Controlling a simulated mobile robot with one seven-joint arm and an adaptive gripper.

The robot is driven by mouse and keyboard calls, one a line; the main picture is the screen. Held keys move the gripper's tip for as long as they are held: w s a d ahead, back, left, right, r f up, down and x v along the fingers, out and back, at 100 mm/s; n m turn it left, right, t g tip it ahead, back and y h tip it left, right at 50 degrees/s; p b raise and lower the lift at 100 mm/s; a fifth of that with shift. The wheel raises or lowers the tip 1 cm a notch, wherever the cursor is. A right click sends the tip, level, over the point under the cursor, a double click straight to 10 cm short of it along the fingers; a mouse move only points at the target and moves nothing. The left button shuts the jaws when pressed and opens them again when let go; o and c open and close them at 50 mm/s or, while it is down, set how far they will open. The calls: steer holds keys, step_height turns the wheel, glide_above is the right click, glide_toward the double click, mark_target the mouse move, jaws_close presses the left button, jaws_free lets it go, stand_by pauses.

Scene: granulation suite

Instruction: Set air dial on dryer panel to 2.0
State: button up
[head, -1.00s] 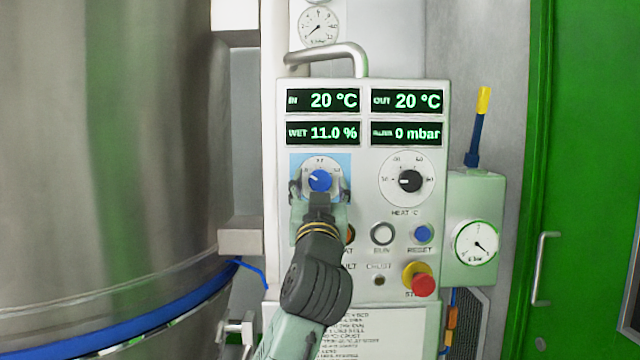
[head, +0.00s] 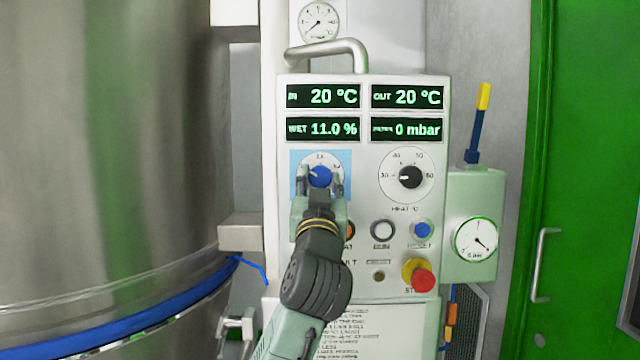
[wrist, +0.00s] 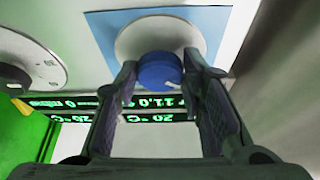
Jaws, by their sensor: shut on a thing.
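The air dial is a blue knob (head: 320,176) on a white round scale over a light blue square (head: 299,158) at the left of the dryer panel (head: 366,160). The scale numbers are small and partly hidden by my fingers; I cannot read the setting. My gripper (head: 320,183) reaches up from below, with one finger on each side of the knob. In the wrist view the blue knob (wrist: 160,70) sits between the fingertips of my gripper (wrist: 161,76), which are shut on it.
The black heat dial (head: 410,177) is to the right. Below are a white button (head: 382,231), a blue reset button (head: 422,230) and a red stop button (head: 423,281). A metal handle (head: 330,50) tops the panel. A large steel vessel (head: 110,150) stands left.

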steer(key=m+h, duration=0.1)
steer(key=m, duration=0.1)
steer(key=m+h, duration=0.1)
steer(key=m, duration=0.2)
steer(key=m+g+h, duration=0.1)
steer(key=m+h, duration=0.1)
steer(key=shift+a+r+m, duration=0.1)
steer(key=shift+a+m, duration=0.2)
steer(key=shift+m, duration=0.1)
steer(key=m+g+h, duration=0.1)
steer(key=m, duration=0.3)
steer(key=m+g+h+p, duration=0.1)
steer(key=m, duration=0.2)
steer(key=shift+a+r+m+g, duration=0.1)
steer(key=shift+m+g, duration=0.2)
steer(key=shift+m, duration=0.1)
steer(key=o, duration=1.1)
steer(key=shift+o, duration=0.2)
